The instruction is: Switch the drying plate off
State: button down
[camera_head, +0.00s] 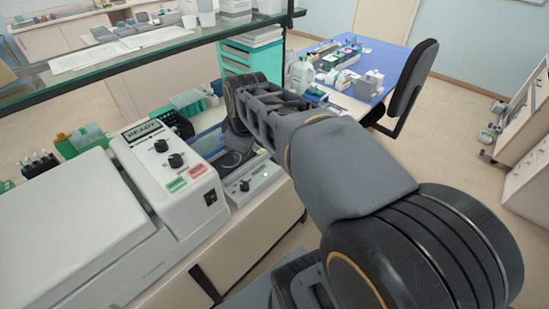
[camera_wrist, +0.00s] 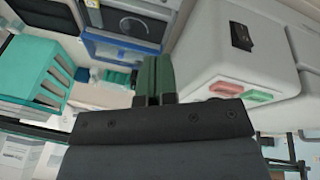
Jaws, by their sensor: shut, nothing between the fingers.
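The drying plate (camera_head: 234,192) seems to be the low grey-white box right of the big white machine in the head view. Its front panel bears a dark knob (camera_head: 244,185) and a small green light (camera_head: 264,174) that looks lit. My arm hangs over its rear part and hides much of its top. My gripper (camera_wrist: 154,78) is shut and empty, its two dark green fingers side by side in the wrist view. The fingertips are not clear in the head view. I cannot surely pick out the plate's knob in the wrist view.
The white machine (camera_head: 185,150) has two knobs, a display, and red and green buttons; its buttons (camera_wrist: 243,92) show right of my fingers in the wrist view. A glass shelf (camera_head: 140,47) spans above the bench. A teal drawer unit (camera_head: 240,62) stands behind my arm.

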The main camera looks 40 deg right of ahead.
jog(key=w+d+f+n+g+b, duration=0.1)
jog(key=w+d+f+n+b, duration=0.1)
jog(key=d+n, duration=0.4)
jog(key=w+d+f+n+g+b, duration=0.1)
jog(key=w+d+f+n+b, duration=0.1)
jog(key=w+d+f+n, duration=0.2)
jog(key=w+d+n, duration=0.3)
jog(key=d, duration=0.4)
jog(key=shift+d+f+y+b, duration=0.3)
jog(key=shift+d+f+b, duration=0.05)
jog(key=shift+d+f, duration=0.05)
jog(key=shift+w, duration=0.1)
jog(key=f, duration=0.4)
jog(key=w+f, duration=0.1)
jog(key=f, duration=0.4)
jog(key=f+p, duration=0.1)
jog(key=f, duration=0.4)
jog(key=shift+w+a, duration=0.15)
jog(key=shift+w, duration=0.15)
